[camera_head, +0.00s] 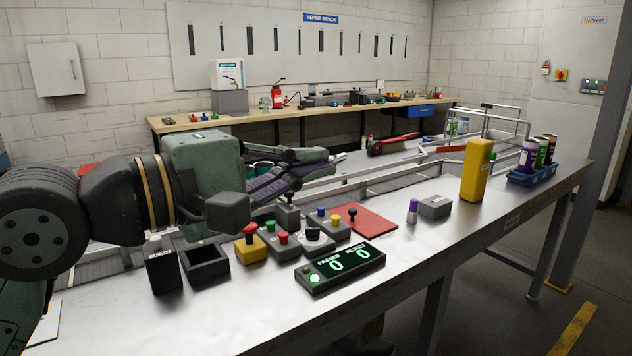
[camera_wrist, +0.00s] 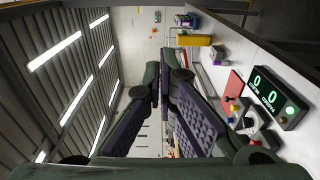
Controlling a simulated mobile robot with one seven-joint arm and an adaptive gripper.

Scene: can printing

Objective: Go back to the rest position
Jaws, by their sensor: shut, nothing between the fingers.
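My gripper (camera_head: 338,160) is above the far side of the metal bench (camera_head: 215,325) in the head view, reaching right from my arm at the left. Its fingers are green with dark purple pads, and it is shut with nothing held. In the wrist view my gripper (camera_wrist: 163,62) points away from the camera, and the picture is turned on its side. The fingertips are clear of the bench objects.
On the bench stand a counter display (camera_head: 341,266) reading 0 and 0, several button boxes, a black open box (camera_head: 205,267), a red mat (camera_head: 365,222), a yellow post (camera_head: 477,170) and a blue tray (camera_head: 532,178) of cans. A railed conveyor (camera_head: 375,183) runs behind.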

